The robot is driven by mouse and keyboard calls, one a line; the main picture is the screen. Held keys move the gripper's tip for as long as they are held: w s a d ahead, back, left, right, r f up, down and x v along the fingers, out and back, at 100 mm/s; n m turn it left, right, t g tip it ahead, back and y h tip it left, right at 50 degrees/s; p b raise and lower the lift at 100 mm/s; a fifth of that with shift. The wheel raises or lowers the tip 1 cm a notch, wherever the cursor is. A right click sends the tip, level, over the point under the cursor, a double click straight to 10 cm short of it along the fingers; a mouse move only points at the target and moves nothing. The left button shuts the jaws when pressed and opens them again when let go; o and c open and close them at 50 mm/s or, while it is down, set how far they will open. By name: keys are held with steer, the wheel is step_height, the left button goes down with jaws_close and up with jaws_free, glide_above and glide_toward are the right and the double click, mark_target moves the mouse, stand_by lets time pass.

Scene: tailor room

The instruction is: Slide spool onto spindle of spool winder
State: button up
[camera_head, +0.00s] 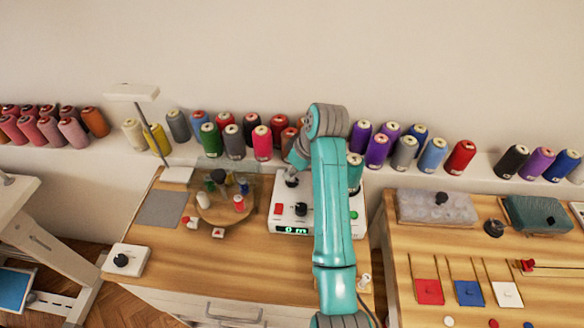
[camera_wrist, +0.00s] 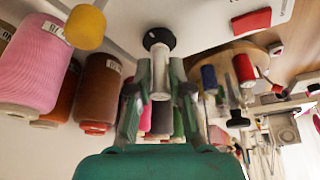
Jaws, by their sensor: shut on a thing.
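The spool winder (camera_head: 300,214) is a white box with a red button and a green-lit display on the left wooden table. A black round piece (camera_head: 291,178), which looks like its spindle base, stands near its back left. In the wrist view, my gripper (camera_wrist: 162,82) is shut on a pale spool (camera_wrist: 160,76), held between the fingers. The black round piece (camera_wrist: 158,38) lies right at the spool's far end. I cannot tell whether the spool is around the spindle or only in line with it. In the head view my arm hides the gripper's fingers and the spool.
A round wooden stand (camera_head: 222,212) with small coloured spools is left of the winder. Large thread cones (camera_head: 262,143) line the wall ledge close behind. A white box with a black knob (camera_head: 121,260) sits at the table's front left. The right table (camera_head: 420,270) holds trays and coloured squares.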

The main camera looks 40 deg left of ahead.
steer(key=shift+f, duration=0.2)
steer(key=o, duration=0.8)
steer(key=shift+c, duration=0.2)
steer(key=v, duration=0.7)
steer(key=shift+r, duration=0.25)
steer(key=shift+s+d, duration=0.1)
steer(key=shift+d, duration=0.05)
